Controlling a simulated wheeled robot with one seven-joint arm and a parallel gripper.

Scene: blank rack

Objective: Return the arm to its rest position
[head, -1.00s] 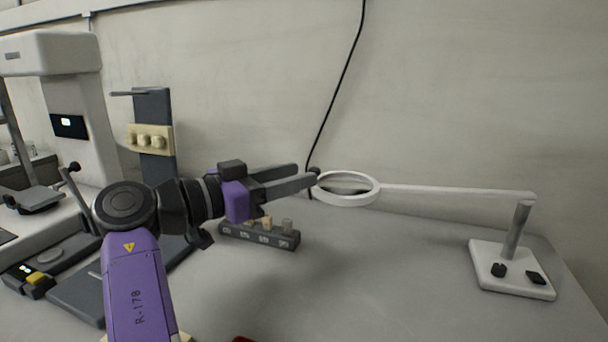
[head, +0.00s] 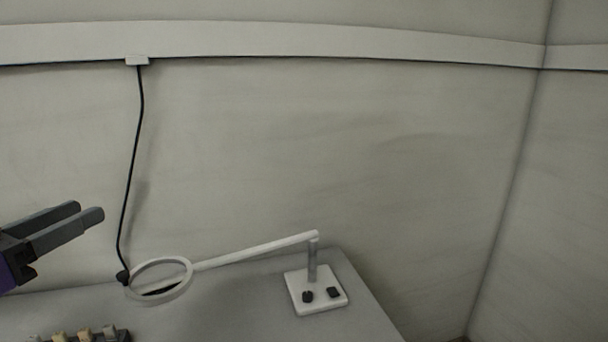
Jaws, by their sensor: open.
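My gripper (head: 92,212) is at the left edge of the head view, its two grey fingers pointing right and slightly up. It is open, with nothing between the fingers. It is raised above the bench, in front of the wall and left of the black cable. Only the fingers and a bit of the purple and black wrist show; the rest of my arm is outside the picture.
A ring magnifier lamp (head: 262,248) stands on the grey bench (head: 235,315), its ring lower right of my gripper. A rack with several blanks (head: 85,335) is cut off at the bottom left. A black cable (head: 133,160) hangs down the wall. The right side is clear.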

